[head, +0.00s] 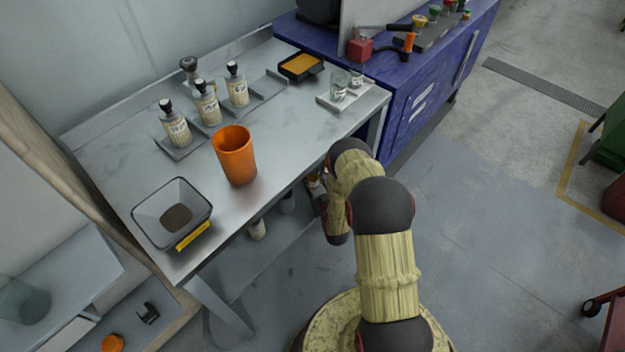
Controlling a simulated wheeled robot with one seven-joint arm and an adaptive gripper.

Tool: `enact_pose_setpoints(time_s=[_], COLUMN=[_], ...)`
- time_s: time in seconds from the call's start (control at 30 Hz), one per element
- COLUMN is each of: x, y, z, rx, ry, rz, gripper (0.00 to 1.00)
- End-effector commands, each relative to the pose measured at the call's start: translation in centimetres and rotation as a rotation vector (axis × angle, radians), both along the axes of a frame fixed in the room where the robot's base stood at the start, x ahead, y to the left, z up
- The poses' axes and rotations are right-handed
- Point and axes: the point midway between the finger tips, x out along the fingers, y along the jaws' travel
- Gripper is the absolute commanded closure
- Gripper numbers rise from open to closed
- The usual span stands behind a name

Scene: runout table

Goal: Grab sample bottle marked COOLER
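Three sample bottles with black caps and pale labels stand upright in a row on a grey tray (272,88) on the metal table. They are the near-left bottle (177,128), the middle bottle (208,106) and the far-right bottle (237,90). The label print is too small to read, so I cannot tell which one is marked COOLER. My gripper (317,190) is beside the table's front edge, low and apart from the bottles. It is largely hidden by my arm, and its fingers cannot be made out clearly.
An orange cup (234,156) stands in front of the bottles. A clear bin (172,212) with a yellow label is at the near left. A black tray (301,66) and glass beakers (340,84) are to the right. A dark knob-topped object (189,68) is behind the bottles.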

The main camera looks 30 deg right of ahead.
Motion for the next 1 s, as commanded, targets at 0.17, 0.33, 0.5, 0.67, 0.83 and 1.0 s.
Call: enact_pose_setpoints(time_s=[0.17,0.33,0.5,0.67,0.83,1.0], x=[0.0,0.0,0.0,0.0,0.1,-0.5], y=[0.0,0.0,0.0,0.0,0.0,0.5], z=[0.0,0.0,0.0,0.3,1.8,4.3], rx=[0.000,0.000,0.000,0.000,0.000,0.000], ry=[0.000,0.000,0.000,-0.001,-0.002,0.001], rz=[0.000,0.000,0.000,0.000,0.000,0.002], gripper=[0.80,0.90,0.91,0.91,0.91,0.91])
